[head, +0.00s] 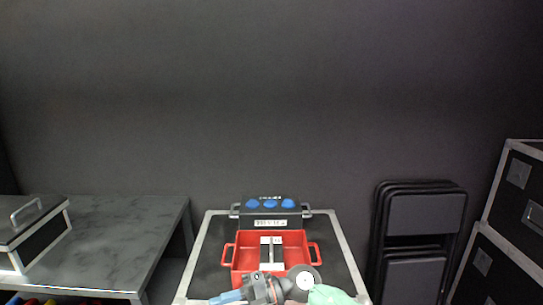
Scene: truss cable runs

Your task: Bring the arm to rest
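Neither of my grippers nor my arms shows in the head view. A red tray (238,261) with side handles sits on a dark case top (212,257) with pale metal edges. A grey and white part (266,247) lies in the tray. Behind it stands a black box (269,223) with blue round sockets and a label. In front of the tray lies a grey tool (262,289) with a blue handle and a round disc. A pale green item (330,295) is beside it, cut off by the bottom edge.
A dark marbled table (125,232) stands at left, bearing a black case (38,235) with a handle. Several coloured items (40,301) show below its front edge. Folded black chairs (418,240) lean at the wall. Black flight cases (512,225) are stacked at far right.

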